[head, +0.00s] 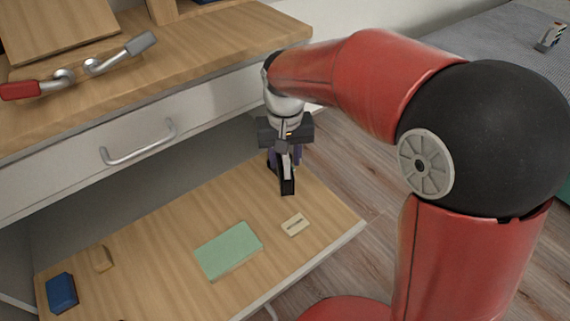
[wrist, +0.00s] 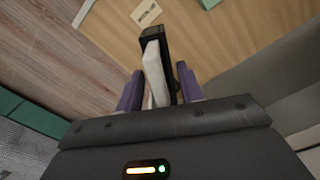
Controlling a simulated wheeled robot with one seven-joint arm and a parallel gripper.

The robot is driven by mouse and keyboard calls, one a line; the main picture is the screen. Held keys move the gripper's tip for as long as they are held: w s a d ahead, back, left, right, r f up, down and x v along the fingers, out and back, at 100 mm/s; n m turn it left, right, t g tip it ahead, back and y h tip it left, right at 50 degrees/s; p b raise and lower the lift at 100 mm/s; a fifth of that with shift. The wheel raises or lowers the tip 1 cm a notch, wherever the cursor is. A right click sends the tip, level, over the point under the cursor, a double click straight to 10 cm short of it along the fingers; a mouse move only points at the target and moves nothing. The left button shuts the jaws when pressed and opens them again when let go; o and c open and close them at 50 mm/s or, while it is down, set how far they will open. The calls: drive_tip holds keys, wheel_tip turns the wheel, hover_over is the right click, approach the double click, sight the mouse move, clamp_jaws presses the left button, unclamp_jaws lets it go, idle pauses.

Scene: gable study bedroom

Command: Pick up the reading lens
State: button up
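A slim black and white piece, which I take to be the reading lens (head: 288,186), stands upright over the low wooden board in the head view. Its lens face cannot be made out. In the wrist view the lens (wrist: 153,68) lies between the two purple fingers of my gripper (wrist: 159,80) and reaches out past their tips. Narrow gaps seem to show between it and the fingers. In the head view my gripper (head: 285,158) points down right above it, with the fingers partly hidden. Whether its lower end touches the board is not clear.
The low board (head: 165,235) also holds a green block (head: 229,250), a cream label plate (head: 295,224), a blue block (head: 62,292) and a small wooden piece (head: 102,258). A drawer with a metal handle (head: 139,143) overhangs the board's back. Wood floor lies to the right.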

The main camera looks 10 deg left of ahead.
clamp_jaws()
drive_tip(key=shift+r, duration=0.1)
